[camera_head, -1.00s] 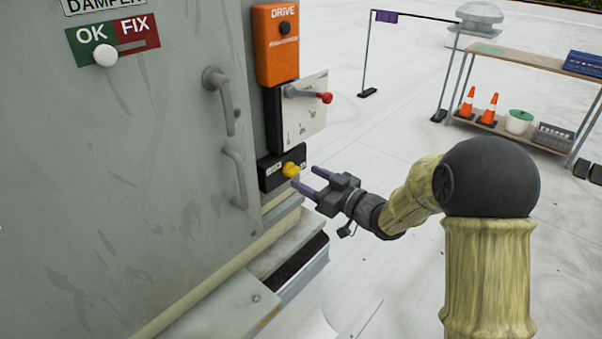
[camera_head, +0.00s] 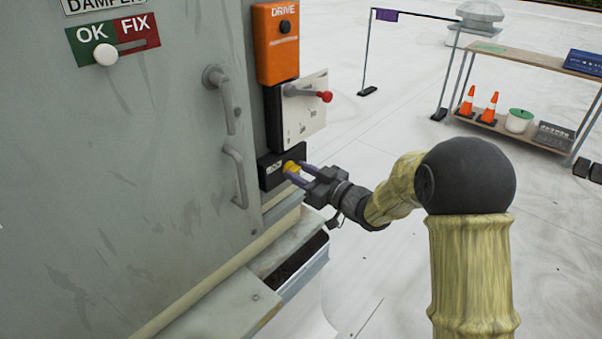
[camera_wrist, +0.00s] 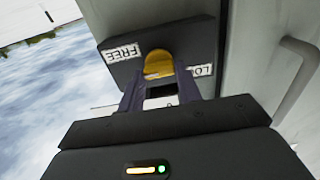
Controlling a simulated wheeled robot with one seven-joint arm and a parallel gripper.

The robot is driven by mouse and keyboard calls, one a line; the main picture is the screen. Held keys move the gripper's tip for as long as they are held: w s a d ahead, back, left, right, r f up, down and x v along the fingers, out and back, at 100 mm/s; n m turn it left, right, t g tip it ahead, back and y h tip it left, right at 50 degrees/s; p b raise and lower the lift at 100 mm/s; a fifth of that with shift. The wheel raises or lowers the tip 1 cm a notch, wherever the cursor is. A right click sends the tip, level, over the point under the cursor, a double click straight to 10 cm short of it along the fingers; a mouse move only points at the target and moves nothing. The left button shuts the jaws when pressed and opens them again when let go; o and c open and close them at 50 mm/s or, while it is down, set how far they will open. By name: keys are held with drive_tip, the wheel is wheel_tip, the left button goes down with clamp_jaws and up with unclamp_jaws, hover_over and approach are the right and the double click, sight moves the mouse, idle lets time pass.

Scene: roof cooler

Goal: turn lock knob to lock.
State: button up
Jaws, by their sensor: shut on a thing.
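The yellow lock knob (camera_head: 291,167) sits on a black plate (camera_head: 270,172) at the lower edge of the cabinet's side. In the wrist view the knob (camera_wrist: 158,64) stands between a FREE label (camera_wrist: 123,54) on the left and a partly hidden label starting "LO" (camera_wrist: 202,71) on the right. My gripper (camera_head: 297,173) reaches the knob from the right, and its purple fingers are shut on it, one on each side. In the wrist view the fingers (camera_wrist: 160,85) hide part of the plate and the second label.
Above the plate are a white panel with a red-tipped lever (camera_head: 305,108) and an orange DRIVE box (camera_head: 276,43). Two door handles (camera_head: 222,98) stick out on the left. A ledge (camera_head: 285,246) lies below. The roof on the right is open, with a shelf (camera_head: 530,60) farther back.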

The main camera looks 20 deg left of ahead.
drive_tip(key=shift+f+n+b, duration=0.1)
drive_tip(key=shift+n+b, duration=0.3)
drive_tip(key=shift+b, duration=0.15)
drive_tip(key=shift+s+a+f+n+b, duration=0.1)
drive_tip(key=shift+f+n+b, duration=0.05)
drive_tip(key=shift+n+b, duration=4.4)
drive_tip(key=shift+s+f+n+b, duration=0.1)
drive_tip(key=shift+n+b, duration=3.95)
drive_tip(key=shift+b, duration=0.95)
drive_tip(key=o, duration=1)
drive_tip(key=shift+r, duration=0.1)
drive_tip(key=p+v, duration=0.1)
drive_tip(key=v, duration=1.6)
drive_tip(key=shift+s+d+p, duration=0.15)
drive_tip(key=shift+d+p, duration=0.1)
drive_tip(key=shift+p, duration=0.15)
